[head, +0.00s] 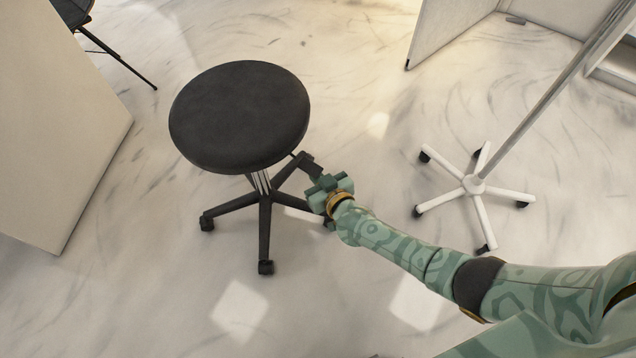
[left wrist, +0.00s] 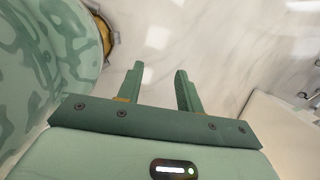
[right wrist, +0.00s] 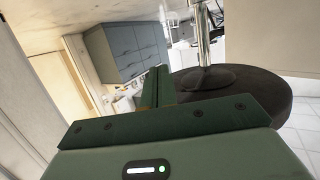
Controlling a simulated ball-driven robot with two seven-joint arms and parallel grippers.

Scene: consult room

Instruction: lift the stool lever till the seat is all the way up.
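The stool's round black seat (head: 240,115) stands on a short column (head: 261,181) above a black wheeled base. A thin dark piece, likely the lever (head: 295,156), shows at the seat's right edge, mostly hidden. My right gripper (head: 311,166) is beside and below that edge. In the right wrist view the right gripper's fingers (right wrist: 158,88) are close together, with no lever seen between them. There the seat's underside (right wrist: 250,100) and shiny column (right wrist: 203,35) appear upside down. My left gripper (left wrist: 158,88) is open and empty; it is outside the head view.
A white five-legged wheeled stand (head: 474,185) with a pole is to the right of the stool, beyond my right arm. A pale panel (head: 60,120) is at the left, and a dark chair (head: 75,14) is at the top left. Floor in front of the stool is clear.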

